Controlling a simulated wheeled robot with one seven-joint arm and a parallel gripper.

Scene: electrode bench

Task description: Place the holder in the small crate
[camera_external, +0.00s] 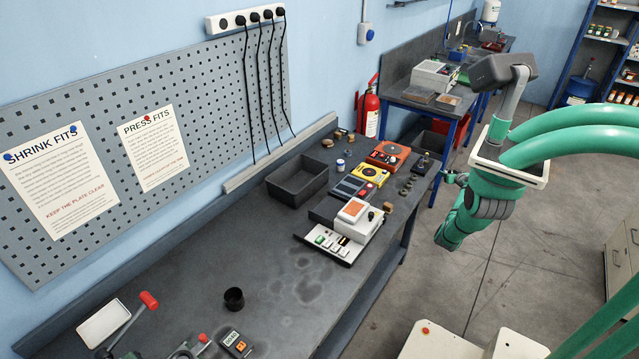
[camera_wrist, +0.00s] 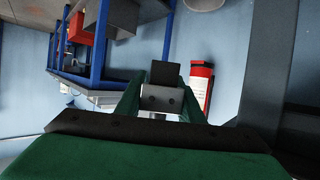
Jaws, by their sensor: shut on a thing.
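My gripper (camera_wrist: 162,100) is shut on a small block with a grey face and two dark dots, which I take to be the holder (camera_wrist: 163,98). A black square part shows just beyond that face in the wrist view. In the external view my gripper (camera_external: 455,179) is in the air right of the bench, pointing left, and the held thing is too small to make out. The small crate, a dark grey open bin (camera_external: 297,181), stands at the back of the bench against the wall, well left of my gripper. It looks empty.
On the bench (camera_external: 200,255), right of the crate, stand a white device (camera_external: 348,222), a yellow box (camera_external: 371,175) and an orange box (camera_external: 388,154). A black cup (camera_external: 234,299) stands nearer. The bench middle is clear.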

